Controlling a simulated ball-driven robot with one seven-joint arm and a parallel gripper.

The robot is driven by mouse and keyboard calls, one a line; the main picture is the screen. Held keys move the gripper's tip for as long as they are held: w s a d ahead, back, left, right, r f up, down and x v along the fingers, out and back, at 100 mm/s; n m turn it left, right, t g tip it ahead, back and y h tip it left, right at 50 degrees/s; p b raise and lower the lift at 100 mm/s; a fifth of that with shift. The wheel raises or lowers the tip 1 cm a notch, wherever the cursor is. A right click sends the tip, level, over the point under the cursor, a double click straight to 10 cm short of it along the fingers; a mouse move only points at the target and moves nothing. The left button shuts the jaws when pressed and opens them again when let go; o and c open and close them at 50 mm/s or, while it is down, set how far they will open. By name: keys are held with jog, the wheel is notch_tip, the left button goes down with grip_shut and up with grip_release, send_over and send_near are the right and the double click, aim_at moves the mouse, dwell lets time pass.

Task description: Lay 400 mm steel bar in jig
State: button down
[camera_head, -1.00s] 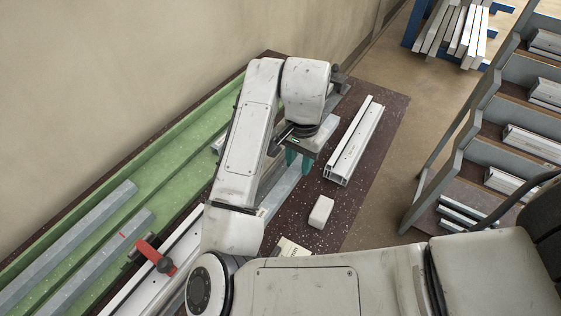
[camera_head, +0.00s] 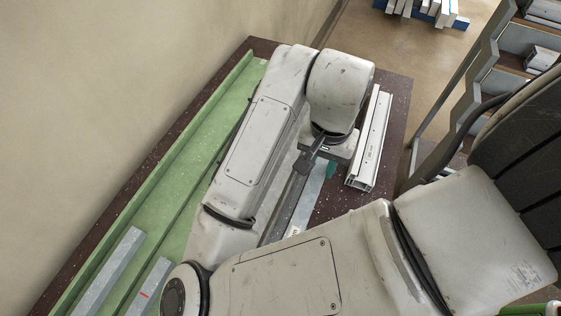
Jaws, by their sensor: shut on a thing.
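A long pale grey bar (camera_head: 307,200) with a small label near its lower end runs diagonally beneath my gripper. My gripper (camera_head: 331,170) points down at the bench, with a teal finger just showing at the bar's right edge. It is shut on the bar; my wrist hides most of the grip. The bar's length and whether it touches the bench cannot be told. My arm covers the middle of the bench, and no jig or clamp can be made out there.
A green tray (camera_head: 190,160) along the wall holds a grey bar (camera_head: 112,270) and another with a red mark (camera_head: 152,287). A white slotted profile (camera_head: 371,140) lies right of my gripper on the speckled brown bench (camera_head: 398,95). Racks with profiles stand at right.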

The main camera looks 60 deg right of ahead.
jog(key=w+d+f, duration=0.2)
jog(key=w+f, duration=0.1)
jog(key=w, duration=0.3)
send_over(284, 173)
jog(key=f, duration=0.4)
jog(key=shift+s+a+f+p, duration=0.1)
jog(key=shift+s+p, duration=0.2)
jog(key=shift+w+f, duration=0.25)
jog(key=shift+f, duration=0.1)
jog(key=shift+w+f, duration=0.1)
jog(key=shift+f, duration=1.55)
jog(key=shift+f, duration=0.4)
jog(key=shift+f+b, duration=0.15)
jog(key=shift+b, duration=0.15)
